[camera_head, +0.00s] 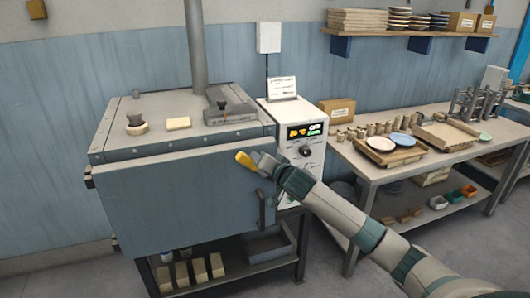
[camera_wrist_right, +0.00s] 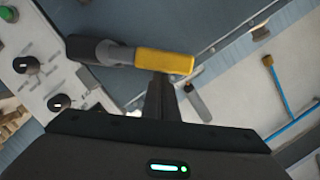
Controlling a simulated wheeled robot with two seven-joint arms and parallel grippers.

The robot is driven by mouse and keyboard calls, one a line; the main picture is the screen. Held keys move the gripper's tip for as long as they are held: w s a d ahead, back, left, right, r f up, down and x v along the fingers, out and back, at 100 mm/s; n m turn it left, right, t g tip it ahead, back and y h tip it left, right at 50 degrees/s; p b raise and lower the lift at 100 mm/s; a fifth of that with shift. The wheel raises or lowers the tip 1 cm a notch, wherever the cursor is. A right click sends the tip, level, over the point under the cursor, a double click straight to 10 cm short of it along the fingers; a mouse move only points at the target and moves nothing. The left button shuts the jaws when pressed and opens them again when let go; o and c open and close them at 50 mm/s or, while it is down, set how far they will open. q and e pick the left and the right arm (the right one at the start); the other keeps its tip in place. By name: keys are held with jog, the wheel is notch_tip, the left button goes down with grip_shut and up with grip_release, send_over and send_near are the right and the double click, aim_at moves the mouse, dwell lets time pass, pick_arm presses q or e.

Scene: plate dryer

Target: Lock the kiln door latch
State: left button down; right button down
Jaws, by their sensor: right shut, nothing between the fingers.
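The kiln (camera_head: 190,190) stands at the left in the head view, its blue-grey front door flat against the body as far as I can see. The door latch has a yellow grip (camera_head: 246,160), which points left across the door's upper right corner. In the wrist view the yellow grip (camera_wrist_right: 165,62) joins a dark grey pivot part at its left. My right gripper (camera_head: 258,163) is at the latch and partly covers it. In the wrist view its shut fingers (camera_wrist_right: 160,90) are right by the yellow grip, with nothing between them; contact is unclear. My left gripper is not in view.
A vertical door handle (camera_head: 262,208) is below the latch. A white control box (camera_head: 300,150) with a lit display and knobs stands right beside the kiln. A worktable (camera_head: 375,172) with pottery is farther right. Bare floor shows at the front.

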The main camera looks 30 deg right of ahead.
aim_at(247, 164)
jog(key=a+n, duration=0.1)
jog(key=a+f+n+p, duration=0.1)
jog(key=a+f+n+h, duration=0.1)
jog(key=shift+w+a+f+n+g+p, duration=0.1)
jog(key=shift+w+n+g+p, duration=0.2)
jog(key=shift+w+g+p, duration=0.1)
jog(key=shift+w+a+f+n+h, duration=0.1)
jog(key=shift+a+f+n+h, duration=0.3)
jog(key=shift+f+n, duration=0.5)
jog(key=shift+w+a+f+n+h, duration=0.1)
jog(key=shift+a+f+n+h, duration=0.3)
jog(key=shift+f+n, duration=0.5)
jog(key=shift+a, duration=0.1)
jog(key=shift+r, duration=0.1)
